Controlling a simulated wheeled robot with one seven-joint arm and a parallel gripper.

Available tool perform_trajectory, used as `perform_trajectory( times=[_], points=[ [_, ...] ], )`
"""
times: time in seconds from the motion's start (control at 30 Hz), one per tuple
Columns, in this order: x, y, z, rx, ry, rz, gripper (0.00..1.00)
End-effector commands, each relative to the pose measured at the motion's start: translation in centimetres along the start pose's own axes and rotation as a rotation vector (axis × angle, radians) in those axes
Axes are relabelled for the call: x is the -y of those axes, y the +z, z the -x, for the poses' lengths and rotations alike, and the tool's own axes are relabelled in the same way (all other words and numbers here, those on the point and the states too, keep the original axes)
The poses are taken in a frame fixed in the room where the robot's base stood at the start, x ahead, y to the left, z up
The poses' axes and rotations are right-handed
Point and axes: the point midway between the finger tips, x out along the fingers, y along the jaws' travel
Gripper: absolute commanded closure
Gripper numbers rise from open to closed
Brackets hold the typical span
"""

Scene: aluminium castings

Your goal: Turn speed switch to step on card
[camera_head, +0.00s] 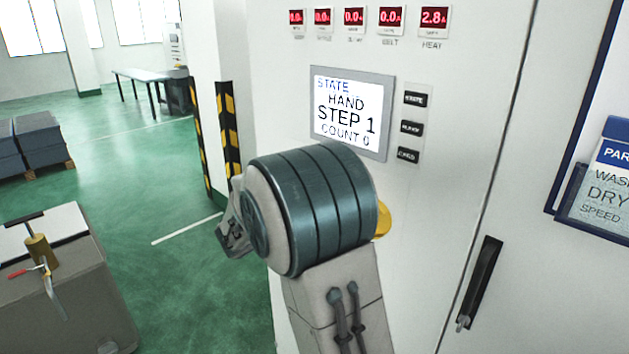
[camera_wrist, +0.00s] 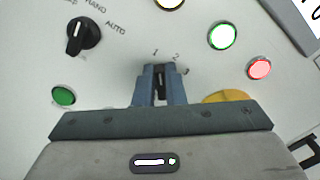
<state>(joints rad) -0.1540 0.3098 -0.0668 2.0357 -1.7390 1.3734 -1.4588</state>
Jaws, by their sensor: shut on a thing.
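The speed switch (camera_wrist: 160,80) is a small black knob on the white panel, with the marks 1, 2 and 3 around its upper right. My gripper (camera_wrist: 161,72) is shut on it, one blue-grey finger on each side. The knob is partly covered, and I cannot tell surely which mark it points to. In the head view my arm hides the switch and the fingers. The card (camera_head: 603,190) hangs at the right edge, cut off; "WAS", "DRY" and "SPEED" show, but no values. The screen (camera_head: 347,112) reads HAND, STEP 1, COUNT 0.
A HAND/AUTO selector (camera_wrist: 83,37) is left of my gripper. A green button (camera_wrist: 64,96), a lit green button (camera_wrist: 222,36) and a red button (camera_wrist: 259,68) are around it. A yellow part (camera_wrist: 226,96) lies close on the right. A black door handle (camera_head: 480,283) is lower right.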

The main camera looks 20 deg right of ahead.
Motion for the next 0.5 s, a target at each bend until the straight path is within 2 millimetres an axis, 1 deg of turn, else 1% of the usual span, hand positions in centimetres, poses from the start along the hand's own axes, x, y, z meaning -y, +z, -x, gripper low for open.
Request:
perform_trajectory(
  times=[0.03,0.2,0.5],
  points=[
    [0.21,0.22,-0.02,-0.003,-0.001,0.027,1.0],
    [-0.01,0.07,-0.03,-0.003,-0.001,0.087,1.0],
    [-0.2,-0.14,-0.04,-0.003,-0.002,0.122,1.0]
  ],
)
